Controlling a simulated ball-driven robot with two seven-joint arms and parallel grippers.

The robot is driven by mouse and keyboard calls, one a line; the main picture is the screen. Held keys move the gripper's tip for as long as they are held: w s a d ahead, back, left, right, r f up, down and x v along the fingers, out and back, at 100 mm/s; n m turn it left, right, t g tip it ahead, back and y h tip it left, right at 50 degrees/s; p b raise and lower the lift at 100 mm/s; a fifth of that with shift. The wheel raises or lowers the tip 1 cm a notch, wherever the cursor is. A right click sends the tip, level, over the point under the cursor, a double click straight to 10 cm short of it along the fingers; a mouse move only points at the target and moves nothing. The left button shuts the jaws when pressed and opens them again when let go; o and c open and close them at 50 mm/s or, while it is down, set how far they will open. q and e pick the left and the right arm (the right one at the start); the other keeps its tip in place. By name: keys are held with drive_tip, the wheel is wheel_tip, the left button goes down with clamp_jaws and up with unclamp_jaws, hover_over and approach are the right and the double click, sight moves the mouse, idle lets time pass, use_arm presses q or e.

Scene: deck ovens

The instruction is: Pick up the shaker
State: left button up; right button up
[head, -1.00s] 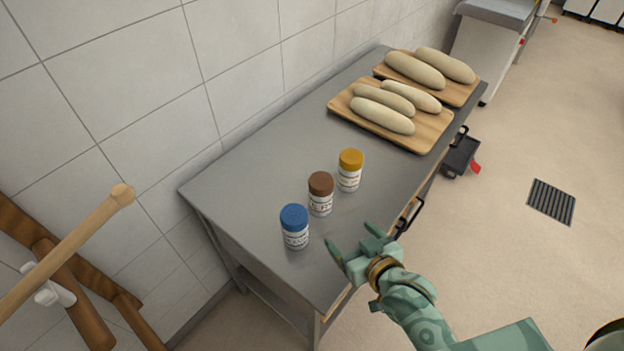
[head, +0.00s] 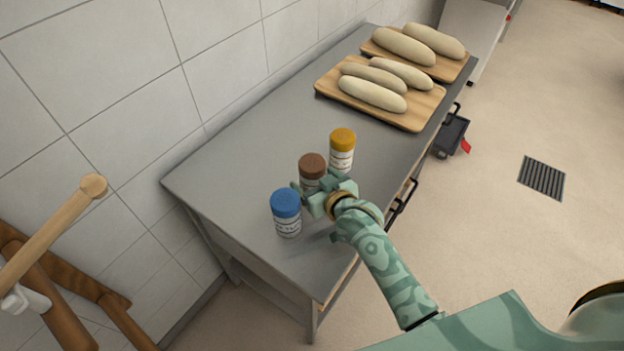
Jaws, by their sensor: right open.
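Three shakers stand upright in a row on the grey table (head: 235,170): a blue-capped shaker (head: 286,212) nearest, a brown-capped shaker (head: 312,166) in the middle and a yellow-capped shaker (head: 342,148) farthest. My right gripper (head: 313,190) is open at the brown-capped shaker, its fingers in front of the shaker's lower body and partly hiding it. I cannot tell whether a finger touches it. One fingertip lies close to the gap between the blue and brown shakers. My left gripper is not in view.
Two wooden boards (head: 418,117) with pale dough loaves (head: 372,94) lie on the table's far end. A tiled wall runs along the left. Wooden handles (head: 60,235) hang at the lower left. A floor drain (head: 541,178) is at right.

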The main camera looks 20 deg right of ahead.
drive_tip(key=shift+x, duration=1.05)
drive_tip(key=c, duration=1.2)
